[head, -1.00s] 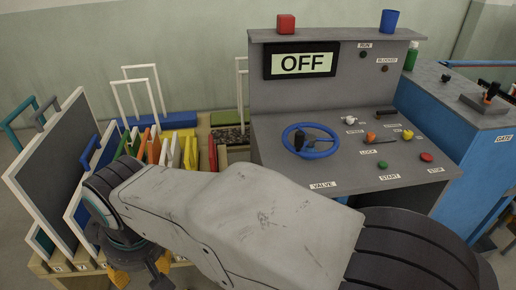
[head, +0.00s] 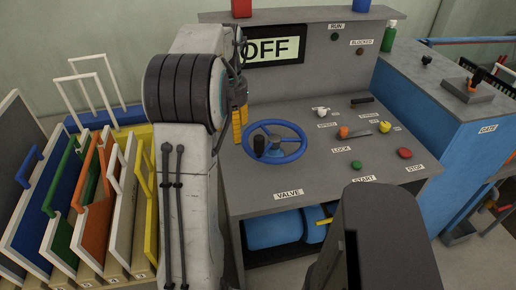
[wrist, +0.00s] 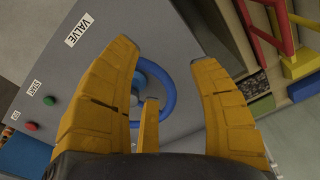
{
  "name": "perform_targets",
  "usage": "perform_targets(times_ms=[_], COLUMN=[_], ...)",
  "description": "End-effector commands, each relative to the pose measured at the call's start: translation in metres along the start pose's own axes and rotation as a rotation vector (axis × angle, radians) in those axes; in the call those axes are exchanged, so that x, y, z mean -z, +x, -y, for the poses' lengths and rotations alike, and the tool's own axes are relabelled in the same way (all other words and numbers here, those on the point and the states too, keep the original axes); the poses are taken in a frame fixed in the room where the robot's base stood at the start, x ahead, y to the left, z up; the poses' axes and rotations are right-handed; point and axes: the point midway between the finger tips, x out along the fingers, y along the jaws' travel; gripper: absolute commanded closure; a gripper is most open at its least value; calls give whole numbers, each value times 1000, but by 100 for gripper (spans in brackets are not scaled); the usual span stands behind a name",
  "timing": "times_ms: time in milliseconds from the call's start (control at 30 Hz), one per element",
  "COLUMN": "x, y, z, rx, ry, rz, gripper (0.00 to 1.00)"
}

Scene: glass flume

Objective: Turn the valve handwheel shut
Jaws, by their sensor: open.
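The valve handwheel (head: 290,155) is a blue ring with a black knob, lying on the grey console top above the VALVE label (head: 289,194). In the wrist view the blue wheel (wrist: 166,88) shows between my fingers, partly hidden by them. My gripper (wrist: 175,70) has yellow fingers spread wide, open and empty. In the head view my gripper (head: 240,122) is mostly hidden behind my arm, with a yellow finger showing just left of the wheel. I cannot tell its exact height above the wheel.
The console (head: 240,190) carries a red stop button (head: 404,153), a green start button (head: 357,166), a yellow knob (head: 385,127) and small levers. Its screen (head: 275,49) reads OFF, partly hidden. A rack of coloured framed panels (head: 95,200) stands close at left. A blue cabinet (head: 450,120) stands at right.

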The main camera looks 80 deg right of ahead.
Motion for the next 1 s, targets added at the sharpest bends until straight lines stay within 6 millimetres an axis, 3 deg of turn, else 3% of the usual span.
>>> perform_targets(times_ms=[33,100,300,800,1000], x=[8,15,24,23,22], y=[4,8,18,74,86], z=[-18,-36,-63,-67,-67], rx=[-2,-4,-6,-6,-6], ry=[47,91,158,167,166], rz=[9,17,29,33,31], gripper=[45,45,45,45,45])
